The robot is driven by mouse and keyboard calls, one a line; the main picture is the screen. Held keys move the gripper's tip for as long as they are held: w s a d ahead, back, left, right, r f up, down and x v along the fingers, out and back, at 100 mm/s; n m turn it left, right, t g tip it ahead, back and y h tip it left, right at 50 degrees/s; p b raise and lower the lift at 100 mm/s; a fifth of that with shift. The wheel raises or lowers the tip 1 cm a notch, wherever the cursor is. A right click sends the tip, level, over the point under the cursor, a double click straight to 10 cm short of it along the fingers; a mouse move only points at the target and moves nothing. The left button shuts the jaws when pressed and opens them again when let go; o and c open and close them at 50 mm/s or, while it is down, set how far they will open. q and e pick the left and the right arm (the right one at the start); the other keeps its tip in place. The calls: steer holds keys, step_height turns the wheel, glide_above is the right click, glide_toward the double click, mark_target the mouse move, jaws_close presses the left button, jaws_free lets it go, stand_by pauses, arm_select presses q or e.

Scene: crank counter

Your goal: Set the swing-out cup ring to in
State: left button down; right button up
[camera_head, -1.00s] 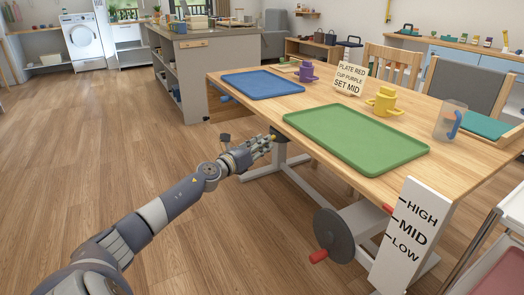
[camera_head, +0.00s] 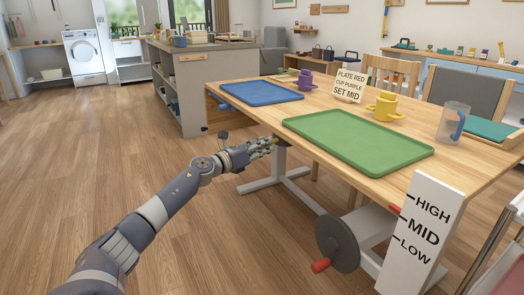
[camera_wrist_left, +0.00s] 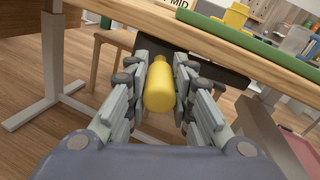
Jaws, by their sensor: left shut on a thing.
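My left gripper (camera_head: 268,145) is at the near long edge of the table, just below the tabletop. In the left wrist view its fingers (camera_wrist_left: 160,88) are closed on both sides of a yellow handle (camera_wrist_left: 159,92). A dark flat piece (camera_wrist_left: 228,74) lies behind the handle, under the table edge. I cannot make out the shape of the cup ring or whether it is in or out. My right gripper is not in view.
The wooden table (camera_head: 445,172) carries a green tray (camera_head: 360,143), a blue tray (camera_head: 262,92), a yellow cup (camera_head: 385,108) and a clear pitcher (camera_head: 452,122). A crank wheel (camera_head: 338,245) and a HIGH/MID/LOW board (camera_head: 417,235) stand at the right. The floor at left is clear.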

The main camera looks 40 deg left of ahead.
arm_select(q)
steer(key=shift+w, duration=0.1)
stand_by(0.6)
steer(key=c, duration=1.4)
jaws_free()
steer(key=shift+s+a+f, duration=0.1)
steer(key=shift+s, duration=0.75)
steer(key=s, duration=1)
steer(key=shift+a, duration=0.35)
steer(key=shift+s, duration=0.1)
